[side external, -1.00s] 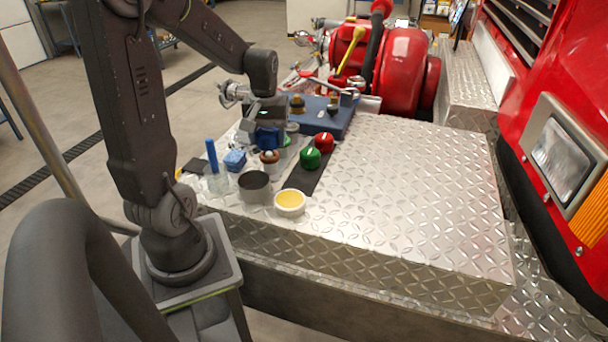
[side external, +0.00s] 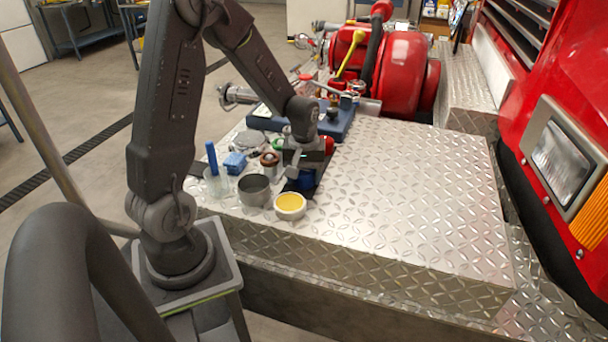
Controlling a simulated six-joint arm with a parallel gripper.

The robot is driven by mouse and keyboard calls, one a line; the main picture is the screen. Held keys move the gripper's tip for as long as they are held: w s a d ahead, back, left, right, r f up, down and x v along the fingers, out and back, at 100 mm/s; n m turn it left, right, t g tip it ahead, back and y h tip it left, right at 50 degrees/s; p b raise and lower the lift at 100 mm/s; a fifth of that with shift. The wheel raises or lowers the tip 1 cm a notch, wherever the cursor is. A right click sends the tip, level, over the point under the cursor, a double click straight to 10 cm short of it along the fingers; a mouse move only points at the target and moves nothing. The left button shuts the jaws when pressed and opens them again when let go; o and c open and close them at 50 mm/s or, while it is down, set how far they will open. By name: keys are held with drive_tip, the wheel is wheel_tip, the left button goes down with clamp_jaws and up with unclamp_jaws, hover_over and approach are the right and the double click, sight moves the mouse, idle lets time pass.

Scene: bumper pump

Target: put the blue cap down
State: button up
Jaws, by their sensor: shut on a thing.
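The blue cap (side external: 306,180) is at the tips of my gripper (side external: 304,172), which is shut on it. It is low over the near end of a dark strip (side external: 291,187) on the diamond-plate deck. Whether it touches the strip I cannot tell. The red cap (side external: 329,145) shows partly behind my gripper, on the far end of the strip. The green cap is hidden behind my gripper.
A grey open cup (side external: 254,190) and a white cup with yellow contents (side external: 290,206) stand close in front. A glass with a blue handle (side external: 214,170), a blue sponge (side external: 235,162) and a brown-topped jar (side external: 270,160) stand left. The deck (side external: 420,200) is clear to the right.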

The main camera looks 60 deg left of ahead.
sight(304, 170)
drive_tip(key=shift+f, duration=0.15)
drive_tip(key=o, duration=1.1)
wheel_tip(304, 170, up, 12)
drive_tip(key=s+d+r+m+t, duration=0.2)
drive_tip(key=s+d+r+m, duration=0.2)
drive_tip(key=d, duration=0.4)
drive_tip(key=s+d+r+m+t, duration=0.3)
drive_tip(key=s+d+r+m, duration=0.1)
drive_tip(key=s+d+m, duration=0.3)
drive_tip(key=shift+s+d+m+t, duration=0.25)
drive_tip(key=shift+d+m, duration=0.25)
drive_tip(key=shift+d, duration=0.45)
